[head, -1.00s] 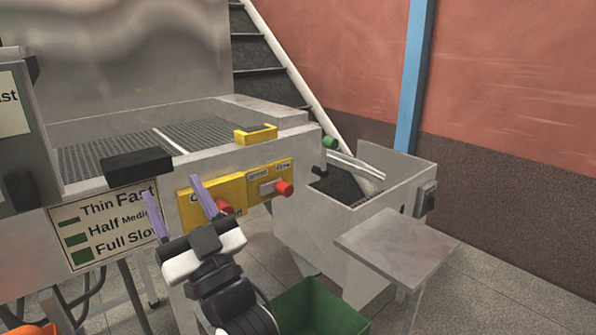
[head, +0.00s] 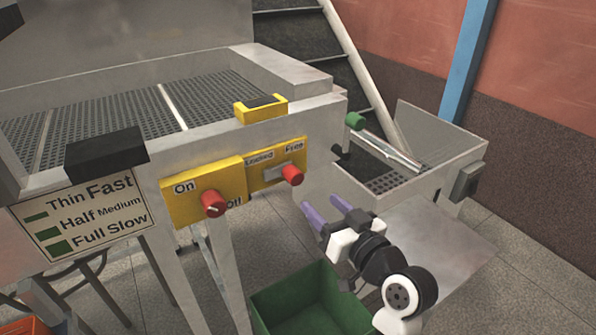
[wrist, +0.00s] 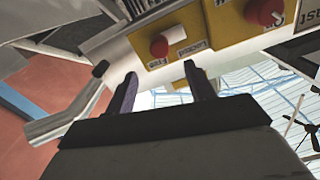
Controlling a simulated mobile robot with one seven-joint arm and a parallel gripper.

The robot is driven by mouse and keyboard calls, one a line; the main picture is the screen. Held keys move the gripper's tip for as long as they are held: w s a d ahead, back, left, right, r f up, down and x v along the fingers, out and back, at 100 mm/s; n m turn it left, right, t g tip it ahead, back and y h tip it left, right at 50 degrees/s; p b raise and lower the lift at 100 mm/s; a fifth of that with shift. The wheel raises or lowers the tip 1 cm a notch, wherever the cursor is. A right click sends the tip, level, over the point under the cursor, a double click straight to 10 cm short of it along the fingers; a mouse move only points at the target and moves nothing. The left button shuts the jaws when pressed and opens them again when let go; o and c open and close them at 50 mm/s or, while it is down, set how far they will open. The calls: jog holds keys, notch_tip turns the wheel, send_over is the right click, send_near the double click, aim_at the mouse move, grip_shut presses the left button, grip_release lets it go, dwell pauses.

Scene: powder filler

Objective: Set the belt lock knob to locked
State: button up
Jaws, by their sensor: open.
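The belt lock knob (head: 292,174) is red and sits on a yellow plate (head: 258,181) marked Locked on the left and Free on the right. It stands at the Free side, with a grey strip to its left. My gripper (head: 319,202) is open and empty, a little below and right of the knob in the head view, apart from it. The wrist view is upside down. There the knob (wrist: 160,47) lies just beyond the gap between my purple fingers (wrist: 160,71), with nothing between them.
A second red knob (head: 213,203), marked On and Off, sits just left on its own yellow plate. A yellow bracket (head: 261,109) stands on the machine's edge above. A green-ended lever (head: 354,121) and a metal hopper (head: 445,150) are at right. A green bin (head: 308,300) is below.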

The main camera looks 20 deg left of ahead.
aim_at(298, 180)
jog(key=p+x, duration=0.3)
jog(key=x, duration=0.7)
jog(key=shift+r, duration=0.15)
jog(key=shift+w+a, duration=0.4)
jog(key=shift+a, duration=0.05)
grip_shut()
